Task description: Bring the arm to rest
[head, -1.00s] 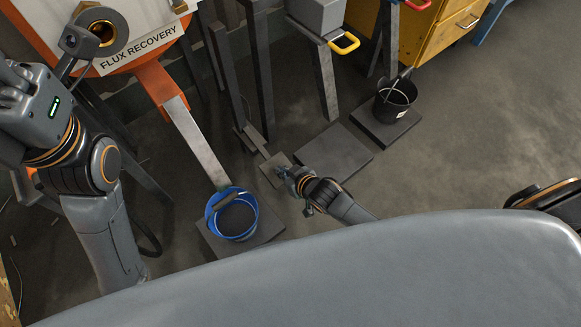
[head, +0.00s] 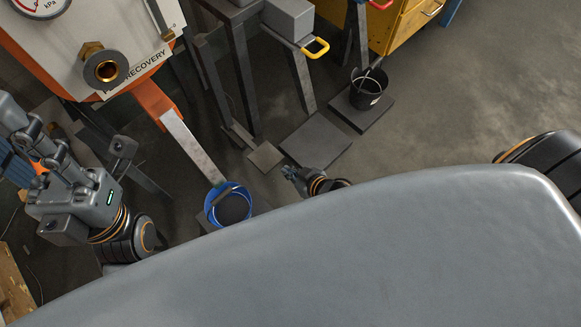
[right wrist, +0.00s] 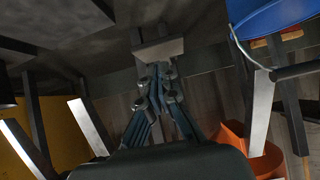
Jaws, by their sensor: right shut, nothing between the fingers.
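My right gripper (head: 290,172) shows small in the head view, low over the floor just beyond the edge of my grey body. Its fingers are together and empty; in the right wrist view (right wrist: 158,78) the fingertips also meet with nothing between them. My left arm (head: 85,200) is folded at the left of the head view, with a green light on its wrist. No pipe is seen in either gripper.
A blue bucket (head: 230,208) stands left of my right gripper, below a sloping metal chute (head: 190,145). An orange-rimmed machine (head: 60,65) with a brass fitting (head: 106,70) is at upper left. A black bucket (head: 370,90) stands on a floor plate. The floor at right is clear.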

